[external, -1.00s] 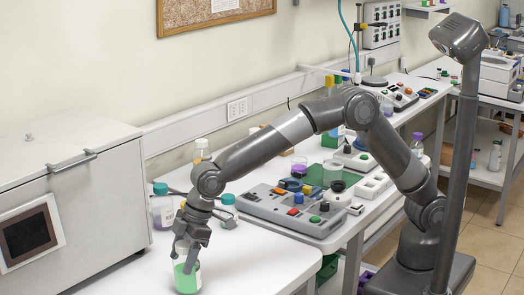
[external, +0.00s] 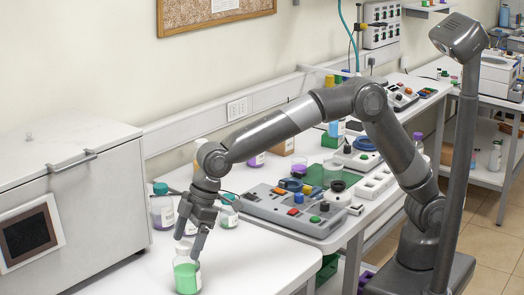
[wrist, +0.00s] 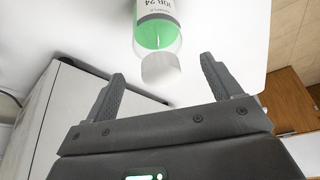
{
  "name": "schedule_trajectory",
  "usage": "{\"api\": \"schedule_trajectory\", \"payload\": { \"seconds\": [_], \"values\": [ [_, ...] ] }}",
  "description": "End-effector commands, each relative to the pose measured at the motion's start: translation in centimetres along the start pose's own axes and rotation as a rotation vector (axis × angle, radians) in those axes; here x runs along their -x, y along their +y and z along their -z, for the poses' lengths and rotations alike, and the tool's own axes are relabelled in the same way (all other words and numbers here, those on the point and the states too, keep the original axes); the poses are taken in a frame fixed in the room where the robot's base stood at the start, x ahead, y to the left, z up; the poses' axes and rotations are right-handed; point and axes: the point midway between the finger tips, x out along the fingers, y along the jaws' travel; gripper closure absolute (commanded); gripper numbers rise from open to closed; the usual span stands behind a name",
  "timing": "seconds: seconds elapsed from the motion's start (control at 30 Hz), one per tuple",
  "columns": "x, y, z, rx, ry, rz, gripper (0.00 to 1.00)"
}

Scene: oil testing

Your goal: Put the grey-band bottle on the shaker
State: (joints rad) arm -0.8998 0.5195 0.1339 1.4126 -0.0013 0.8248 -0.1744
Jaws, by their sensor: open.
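A clear bottle with green liquid, a pale cap and a white label (external: 187,273) stands upright at the front of the white table. The panel with coloured buttons (external: 295,205) and a green flat plate (external: 322,175) are further back; I cannot tell which thing is the shaker.
Teal-capped bottles (external: 162,208) and (external: 229,212) stand behind my gripper. A large white box with a handle (external: 75,205) fills the left. More bottles and devices crowd the back of the table. The front table surface right of the bottle (external: 250,262) is clear.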

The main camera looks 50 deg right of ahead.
Motion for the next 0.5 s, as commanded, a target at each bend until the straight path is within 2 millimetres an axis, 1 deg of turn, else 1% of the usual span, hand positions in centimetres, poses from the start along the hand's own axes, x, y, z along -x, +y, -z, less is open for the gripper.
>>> {"api": "schedule_trajectory", "payload": {
  "seconds": [0.03, 0.2, 0.33, 0.5],
  "values": [
    [1.4, 0.0, 0.1, 0.000, 0.003, -0.001, 0.17],
    [4.7, 0.0, 0.0, 0.000, 0.002, 0.000, 0.17],
    [6.3, 0.0, 0.0, 0.000, 0.000, 0.000, 0.17],
    [7.2, 0.0, 0.0, 0.000, -0.001, 0.000, 0.17]
  ]
}}
